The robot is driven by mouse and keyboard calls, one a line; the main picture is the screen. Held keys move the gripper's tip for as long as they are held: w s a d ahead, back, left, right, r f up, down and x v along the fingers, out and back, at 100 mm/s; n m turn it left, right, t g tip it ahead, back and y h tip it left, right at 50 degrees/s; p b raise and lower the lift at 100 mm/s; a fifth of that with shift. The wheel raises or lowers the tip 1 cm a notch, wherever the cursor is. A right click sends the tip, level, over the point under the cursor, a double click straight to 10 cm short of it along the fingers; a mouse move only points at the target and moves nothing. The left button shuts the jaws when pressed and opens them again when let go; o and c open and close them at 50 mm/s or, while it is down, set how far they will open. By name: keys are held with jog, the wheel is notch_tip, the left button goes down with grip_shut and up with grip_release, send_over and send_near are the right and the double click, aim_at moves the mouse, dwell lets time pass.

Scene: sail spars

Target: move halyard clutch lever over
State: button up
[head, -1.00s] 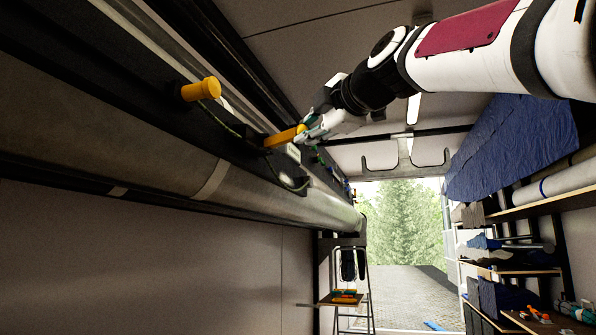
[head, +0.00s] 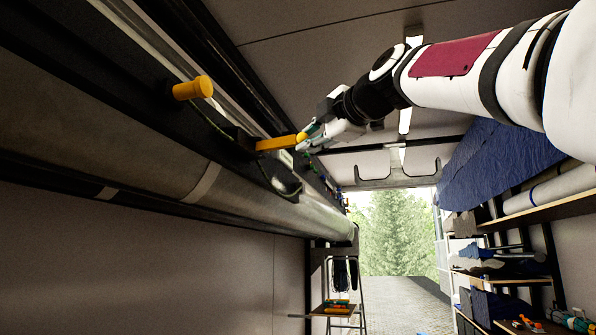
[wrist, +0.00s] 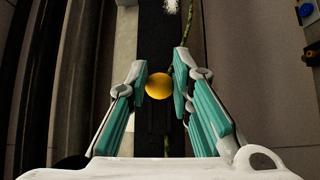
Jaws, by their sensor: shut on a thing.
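The yellow-orange clutch lever (head: 275,144) sticks out to the right from a black clutch body (head: 243,145) on the dark rail of the long spar. It lies nearly level in the head view. My gripper (head: 306,138) is at its outer, rounded end. In the wrist view the lever's round yellow end (wrist: 158,86) sits between the two teal-padded fingers of my gripper (wrist: 160,88), which are closed around it. The lever's shaft is hidden behind this end in the wrist view.
A separate yellow knob (head: 194,88) juts from the rail nearer to me. A green-flecked rope (wrist: 186,20) runs along the rail. The grey spar (head: 205,185) lies below the lever. Shelves with rolled cloth (head: 545,190) stand at right. The space right of the lever is open.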

jog(key=shift+w+d, duration=0.2)
jog(key=shift+w, duration=0.1)
jog(key=shift+w+d, duration=0.25)
jog(key=shift+w, duration=0.3)
jog(key=o, duration=0.9)
